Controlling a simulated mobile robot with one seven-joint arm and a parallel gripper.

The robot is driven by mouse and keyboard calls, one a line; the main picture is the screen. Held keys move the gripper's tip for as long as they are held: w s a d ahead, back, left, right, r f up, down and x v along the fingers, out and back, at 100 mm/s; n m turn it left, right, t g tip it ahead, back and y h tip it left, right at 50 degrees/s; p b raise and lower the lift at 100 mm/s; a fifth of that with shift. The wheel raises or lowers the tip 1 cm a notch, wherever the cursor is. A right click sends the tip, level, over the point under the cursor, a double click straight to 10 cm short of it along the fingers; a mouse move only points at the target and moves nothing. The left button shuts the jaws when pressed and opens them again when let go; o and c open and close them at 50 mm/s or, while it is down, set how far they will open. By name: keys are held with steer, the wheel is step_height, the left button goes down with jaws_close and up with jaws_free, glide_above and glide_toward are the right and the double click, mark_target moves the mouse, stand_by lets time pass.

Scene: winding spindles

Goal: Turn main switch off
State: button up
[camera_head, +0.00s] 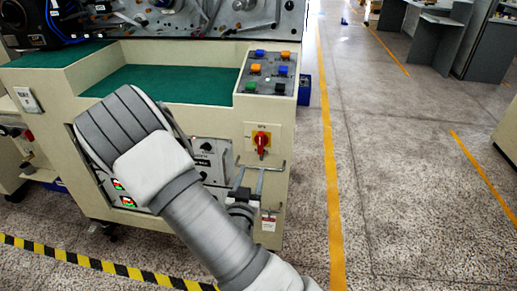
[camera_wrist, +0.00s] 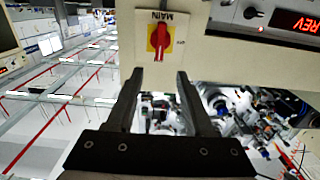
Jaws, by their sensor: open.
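The main switch is a red rotary handle (camera_head: 261,141) on a yellow plate, mounted on the front of the cream machine cabinet. In the wrist view the red handle (camera_wrist: 160,38) shows upside down under the word MAIN, and it lies roughly vertical in both pictures. My gripper (camera_head: 251,170) is just below the switch in the head view, its two fingers apart and pointing at the cabinet. In the wrist view the gripper (camera_wrist: 160,74) is open and empty. The handle lies beyond the fingertips, lined up with the gap between them, and does not appear touched.
A sloped panel (camera_head: 266,72) with several coloured buttons is above the switch. A white control unit (camera_head: 211,158) with a black knob is to its left. A red-lit display (camera_wrist: 296,23) shows in the wrist view. Open floor (camera_head: 390,180) lies to the right.

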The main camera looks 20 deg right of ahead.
mark_target(260, 143)
steer(key=x, duration=1.4)
steer(key=shift+w+d+b, duration=0.15)
steer(key=shift+w+b, duration=0.05)
steer(key=shift+b, duration=0.15)
jaws_close()
